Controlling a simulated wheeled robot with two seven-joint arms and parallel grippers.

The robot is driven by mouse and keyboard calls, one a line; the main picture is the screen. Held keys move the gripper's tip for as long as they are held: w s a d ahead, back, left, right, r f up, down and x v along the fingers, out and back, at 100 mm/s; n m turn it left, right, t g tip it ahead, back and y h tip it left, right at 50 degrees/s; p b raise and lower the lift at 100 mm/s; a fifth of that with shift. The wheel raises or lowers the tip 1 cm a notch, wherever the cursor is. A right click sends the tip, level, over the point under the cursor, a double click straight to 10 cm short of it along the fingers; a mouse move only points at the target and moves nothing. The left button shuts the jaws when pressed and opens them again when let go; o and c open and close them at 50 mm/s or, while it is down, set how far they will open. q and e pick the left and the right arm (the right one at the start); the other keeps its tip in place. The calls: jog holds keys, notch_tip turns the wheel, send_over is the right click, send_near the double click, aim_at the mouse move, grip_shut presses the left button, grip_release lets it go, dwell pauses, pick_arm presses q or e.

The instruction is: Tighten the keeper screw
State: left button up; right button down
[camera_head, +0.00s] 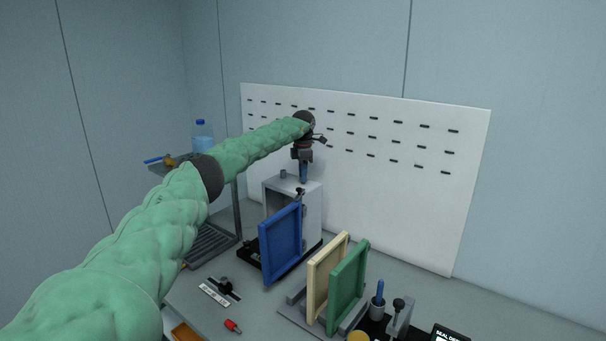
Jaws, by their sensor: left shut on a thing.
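My left arm reaches across from the left, and my left gripper (302,157) points down above the grey box fixture (312,208). It is shut on a blue-handled tool (303,173), held about upright. Small dark hardware (300,192) shows at the top front of the fixture, just below the tool. I cannot make out the keeper screw itself, nor whether the tool tip touches anything. A blue panel (281,245) stands at the front of the fixture like an open door. My right gripper is not in view.
A cream panel (327,265) and a green panel (348,287) stand in a rack at the front right. A cup (377,307) with a blue-handled item is beside them. A red item (233,326) lies on the table. A white pegboard (400,190) stands behind.

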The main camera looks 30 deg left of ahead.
pick_arm(q)
jog(key=shift+r, duration=0.15)
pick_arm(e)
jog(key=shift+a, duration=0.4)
pick_arm(q)
jog(key=o, duration=0.8)
jog(key=shift+o, duration=0.9)
jog(key=shift+w+r+b, duration=0.1)
jog(key=shift+r+b, duration=0.2)
jog(key=shift+r, duration=0.1)
notch_tip(320, 180, up, 6)
jog(key=shift+f+b, duration=0.1)
jog(key=shift+b, duration=0.85)
jog(key=shift+r, duration=0.5)
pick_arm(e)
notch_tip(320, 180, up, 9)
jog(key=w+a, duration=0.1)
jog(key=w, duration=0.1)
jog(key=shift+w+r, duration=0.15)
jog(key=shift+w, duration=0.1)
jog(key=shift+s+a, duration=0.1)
